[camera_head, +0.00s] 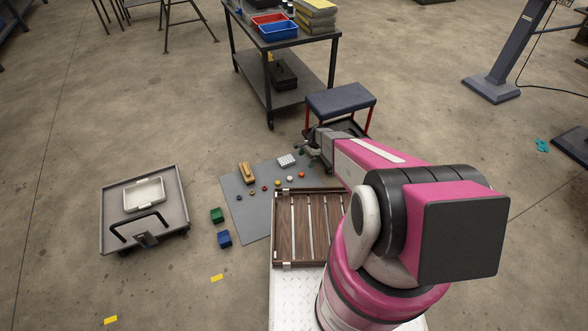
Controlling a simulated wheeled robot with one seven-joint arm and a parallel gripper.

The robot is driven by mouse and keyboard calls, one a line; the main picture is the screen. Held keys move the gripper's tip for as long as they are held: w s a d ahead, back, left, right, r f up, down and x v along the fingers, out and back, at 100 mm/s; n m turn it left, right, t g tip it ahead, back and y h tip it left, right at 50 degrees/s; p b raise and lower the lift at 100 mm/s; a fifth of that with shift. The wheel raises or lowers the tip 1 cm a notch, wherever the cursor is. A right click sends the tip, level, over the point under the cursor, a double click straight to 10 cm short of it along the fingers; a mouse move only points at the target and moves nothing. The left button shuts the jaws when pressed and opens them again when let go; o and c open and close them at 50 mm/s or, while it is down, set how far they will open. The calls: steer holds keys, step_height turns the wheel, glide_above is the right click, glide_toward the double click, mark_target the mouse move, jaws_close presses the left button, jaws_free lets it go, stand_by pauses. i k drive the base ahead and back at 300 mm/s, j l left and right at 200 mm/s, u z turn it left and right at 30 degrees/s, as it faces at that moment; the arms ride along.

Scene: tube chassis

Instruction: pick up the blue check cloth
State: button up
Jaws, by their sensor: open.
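A small pale piece with a grid pattern, which looks like the blue check cloth (287,160), lies flat on the grey mat (255,215) near its far edge. Its blue colour is hard to make out at this size. My gripper (313,157) is just to the right of it, at the end of my pink and grey arm, and is open. It appears apart from the cloth, and nothing shows between its fingers. My arm hides part of the floor and mat to the right.
A wooden block (247,173) and several small coloured round pieces lie on the mat. A brown slatted tray (283,255) is in front. A blue-topped stool (340,99) stands close behind my gripper. Green (217,215) and blue (224,239) boxes and a grey cart (172,190) are left.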

mark_target(287, 160)
steer(key=k+j+z, duration=0.1)
steer(key=j+z, duration=0.2)
steer(key=z, duration=0.15)
steer(key=k+j+z, duration=0.1)
steer(key=j+z, duration=0.2)
steer(key=z, duration=0.15)
